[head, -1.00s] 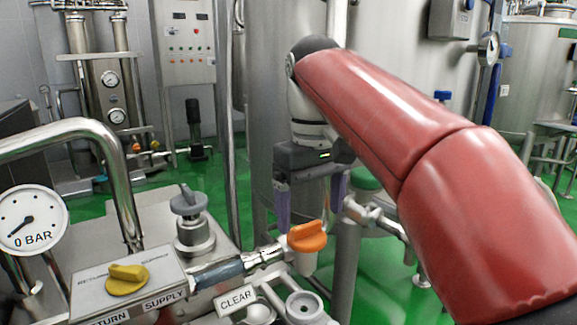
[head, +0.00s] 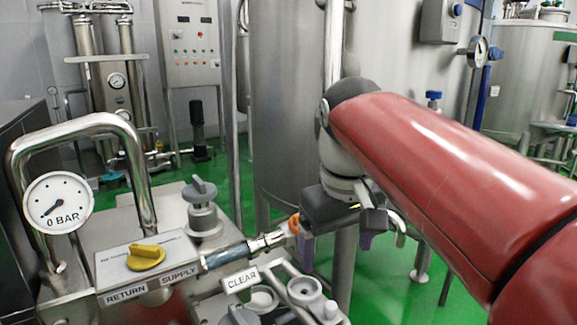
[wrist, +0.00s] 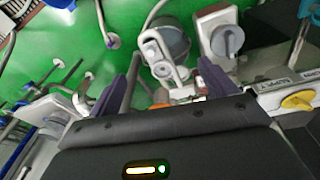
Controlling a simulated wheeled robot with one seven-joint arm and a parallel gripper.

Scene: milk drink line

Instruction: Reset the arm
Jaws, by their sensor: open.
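My gripper (head: 336,247) hangs from the red-sleeved arm right of the panel, with its two purple fingers apart and pointing down. Nothing shows between them. In the wrist view my gripper (wrist: 163,85) also has its fingers spread wide, with metal pipework beyond them. An orange valve handle (head: 295,225) shows just left of the near finger and is partly hidden by it. I cannot tell whether they touch.
A yellow knob (head: 146,257) sits on the RETURN/SUPPLY plate. A pressure gauge (head: 58,203) reads 0 BAR beside a bent steel pipe. A grey knob (head: 199,190) stands behind. A large steel tank (head: 285,110) is close behind my gripper. Green floor lies right.

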